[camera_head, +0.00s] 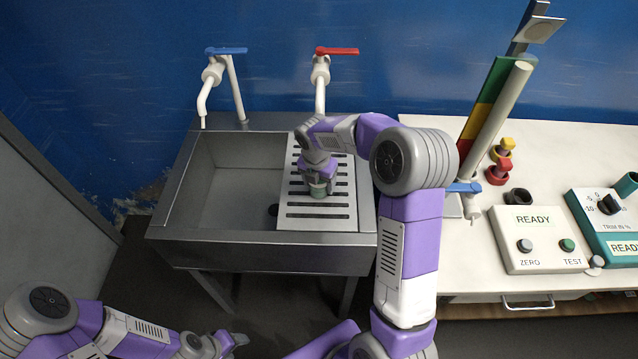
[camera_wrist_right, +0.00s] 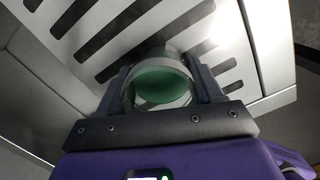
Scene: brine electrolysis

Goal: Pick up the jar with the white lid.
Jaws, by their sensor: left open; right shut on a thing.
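A small round glass-like jar with green in it (camera_wrist_right: 160,86) sits between the two fingers of my right gripper (camera_wrist_right: 158,72) in the right wrist view. The fingers touch it on both sides. In the head view my right gripper (camera_head: 319,186) points down over the slotted drainboard, and a bit of the green jar (camera_head: 319,192) shows below it. I cannot make out a white lid. Whether the jar still touches the drainboard is hard to tell. My left gripper (camera_head: 226,344) is open and empty, low in front of the sink.
The slotted drainboard (camera_head: 318,224) covers the right part of the steel sink (camera_head: 225,166); its basin is open at left. Blue-handled (camera_head: 226,50) and red-handled (camera_head: 337,51) taps stand behind. At right, a white bench (camera_head: 424,126) holds a READY box (camera_head: 534,236) and a coloured column (camera_head: 487,108).

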